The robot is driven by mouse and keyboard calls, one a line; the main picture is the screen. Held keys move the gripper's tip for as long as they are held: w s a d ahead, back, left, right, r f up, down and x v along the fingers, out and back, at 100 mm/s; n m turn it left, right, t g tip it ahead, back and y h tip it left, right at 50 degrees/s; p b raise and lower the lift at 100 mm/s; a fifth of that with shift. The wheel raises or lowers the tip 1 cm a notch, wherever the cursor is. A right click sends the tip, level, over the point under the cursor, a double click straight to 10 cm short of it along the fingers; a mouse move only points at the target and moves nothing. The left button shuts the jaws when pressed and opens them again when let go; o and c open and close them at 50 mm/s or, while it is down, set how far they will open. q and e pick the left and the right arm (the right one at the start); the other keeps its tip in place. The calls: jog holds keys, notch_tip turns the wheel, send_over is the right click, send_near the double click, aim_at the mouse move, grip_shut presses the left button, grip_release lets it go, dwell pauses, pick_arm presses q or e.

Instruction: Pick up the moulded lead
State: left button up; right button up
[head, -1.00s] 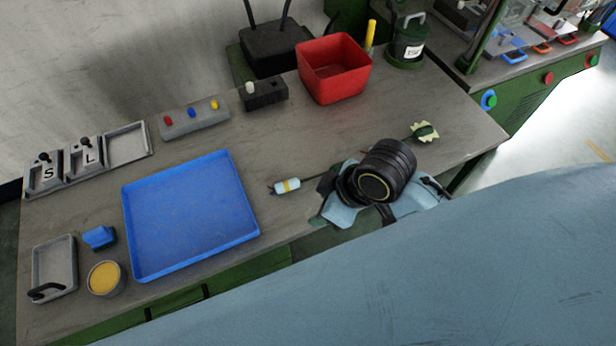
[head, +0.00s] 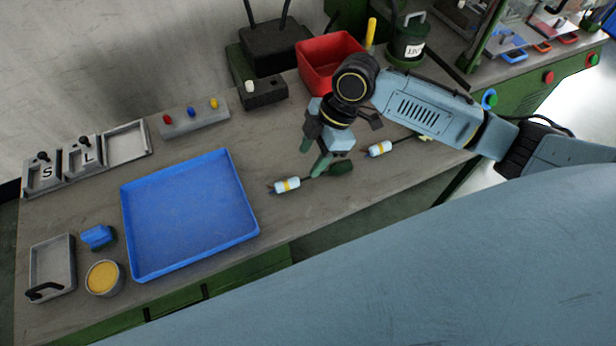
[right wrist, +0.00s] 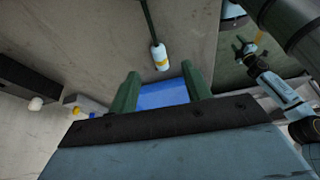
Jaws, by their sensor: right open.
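Two leads lie on the bench. The nearer has a white plug with a yellow band (head: 287,185), and its cable runs right to a dark green end (head: 341,168). The farther has a similar white plug (head: 380,148), with a cable to a green and pale yellow end (head: 425,137), partly behind my right arm. My right gripper (head: 314,153) is open and empty, above and behind the nearer lead. In the right wrist view, a white plug (right wrist: 160,57) on its cable lies beyond the open fingers. What seems my left gripper (right wrist: 245,47) shows small; its jaws are unclear.
A blue tray (head: 253,228) lies left of the leads, its middle empty. A red bin (head: 312,84), a black box with a white knob (head: 265,95) and a button panel (head: 194,120) stand behind. Trays marked S and L (head: 64,168) are at far left.

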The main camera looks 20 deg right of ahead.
aim_at(294, 180)
jog(key=x, duration=0.3)
jog(key=shift+f, duration=0.15)
jog(key=shift+a+b+x, duration=0.15)
jog(key=shift+b+x, duration=0.1)
jog(key=shift+x, duration=1.1)
jog(key=shift+a+b+x, duration=0.15)
jog(key=shift+b+x, duration=0.05)
jog(key=shift+x, duration=1.15)
jog(key=shift+w, duration=0.25)
grip_shut()
